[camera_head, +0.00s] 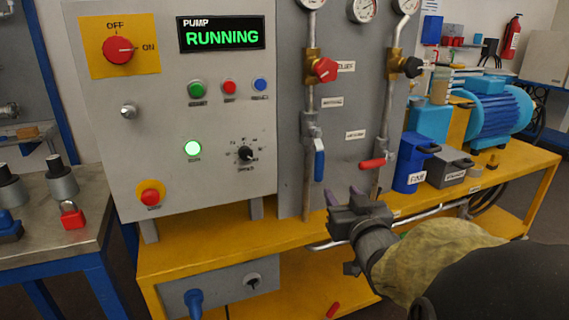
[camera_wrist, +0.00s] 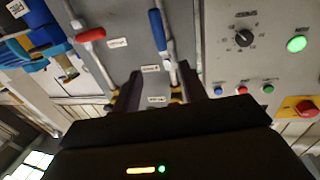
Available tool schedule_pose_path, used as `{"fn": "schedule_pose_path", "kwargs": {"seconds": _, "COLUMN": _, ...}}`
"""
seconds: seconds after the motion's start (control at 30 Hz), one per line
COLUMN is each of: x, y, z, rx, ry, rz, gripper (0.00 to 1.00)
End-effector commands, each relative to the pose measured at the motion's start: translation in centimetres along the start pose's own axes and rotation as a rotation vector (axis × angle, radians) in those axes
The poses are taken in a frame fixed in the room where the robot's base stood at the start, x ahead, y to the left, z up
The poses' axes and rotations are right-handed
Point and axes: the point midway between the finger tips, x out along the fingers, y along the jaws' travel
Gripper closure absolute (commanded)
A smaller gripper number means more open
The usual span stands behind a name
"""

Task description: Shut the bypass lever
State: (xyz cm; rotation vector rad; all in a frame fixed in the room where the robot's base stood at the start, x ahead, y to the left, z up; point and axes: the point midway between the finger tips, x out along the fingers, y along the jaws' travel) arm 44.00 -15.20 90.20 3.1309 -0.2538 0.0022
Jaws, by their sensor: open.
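Two lever valves sit on the grey panel. The blue lever (camera_head: 319,164) hangs down, in line with the left pipe; it also shows in the wrist view (camera_wrist: 157,30). The red lever (camera_head: 373,164) lies crosswise on the right pipe and shows in the wrist view (camera_wrist: 91,35). Their labels are too small to read, so I cannot tell which is the bypass. My gripper (camera_head: 344,195) is open and empty, below and right of the blue lever, apart from both levers. In the wrist view its fingers (camera_wrist: 160,88) stand either side of the left pipe's line.
The pump control box (camera_head: 180,130) with a green RUNNING display stands left. A red round knob (camera_head: 325,69) and a black one (camera_head: 413,67) sit above the levers. A blue container (camera_head: 410,163) and a grey box (camera_head: 450,167) stand close right on the yellow bench (camera_head: 200,235).

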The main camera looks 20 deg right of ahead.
Motion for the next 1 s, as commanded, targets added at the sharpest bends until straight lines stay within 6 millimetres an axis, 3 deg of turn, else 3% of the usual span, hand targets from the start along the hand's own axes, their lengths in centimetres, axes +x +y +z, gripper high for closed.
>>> {"fn": "schedule_pose_path", "kwargs": {"seconds": 0.23, "x": 0.6, "y": 0.0, "z": -0.2, "rx": 0.002, "ry": -0.002, "rz": -0.002, "gripper": 0.57}}
{"fn": "schedule_pose_path", "kwargs": {"seconds": 1.0, "x": 5.3, "y": -0.1, "z": -0.4, "rx": 0.004, "ry": -0.005, "rz": -0.004, "gripper": 0.57}}
